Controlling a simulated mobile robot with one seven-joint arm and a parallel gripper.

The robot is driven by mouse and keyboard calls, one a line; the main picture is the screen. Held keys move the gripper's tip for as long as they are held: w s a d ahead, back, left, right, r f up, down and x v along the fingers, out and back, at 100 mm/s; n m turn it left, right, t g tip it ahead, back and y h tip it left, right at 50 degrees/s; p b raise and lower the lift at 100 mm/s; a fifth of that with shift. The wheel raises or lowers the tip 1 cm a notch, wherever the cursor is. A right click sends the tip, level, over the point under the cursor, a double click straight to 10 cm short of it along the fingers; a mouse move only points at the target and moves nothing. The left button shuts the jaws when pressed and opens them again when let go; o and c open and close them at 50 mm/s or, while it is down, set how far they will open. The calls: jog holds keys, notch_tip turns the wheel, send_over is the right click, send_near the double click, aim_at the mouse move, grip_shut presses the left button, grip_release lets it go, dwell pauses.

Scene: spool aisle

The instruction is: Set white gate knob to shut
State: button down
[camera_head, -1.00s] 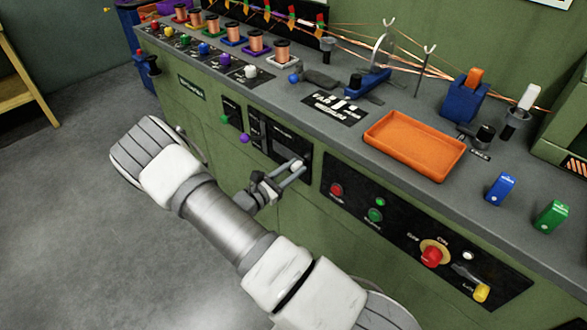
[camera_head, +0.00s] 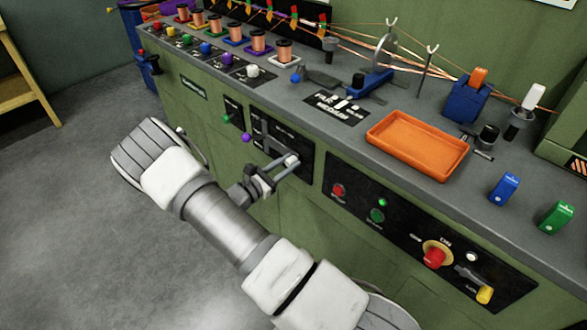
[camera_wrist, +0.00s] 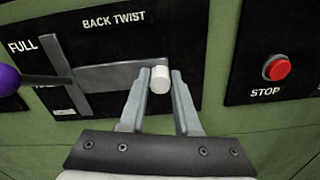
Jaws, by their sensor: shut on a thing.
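The white gate knob (camera_wrist: 161,79) is a short pale cylinder on a black front plate (camera_wrist: 110,50) marked BACK TWIST. It also shows in the head view (camera_head: 291,160). In the wrist view it appears over the right part of a grey horizontal slot, which joins a steeper slot on the left. FULL is printed at the upper left; a lower-left label is partly hidden. My gripper (camera_wrist: 160,82) is shut on the knob, one finger on each side. In the head view, my gripper (camera_head: 288,166) reaches the plate from the front left.
A purple knob (camera_wrist: 8,79) is left of the plate, and a red STOP button (camera_wrist: 277,67) is to its right. Above, the counter carries an orange tray (camera_head: 370,139), spools and a blue clamp. Open floor (camera_head: 70,220) lies at the left.

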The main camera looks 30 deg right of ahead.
jog(key=shift+w+a, duration=0.15)
jog(key=shift+w, duration=0.05)
jog(key=c, duration=0.6)
grip_release()
jog(key=p+v, duration=0.2)
jog(key=v, duration=1.5)
jog(key=shift+a, duration=0.15)
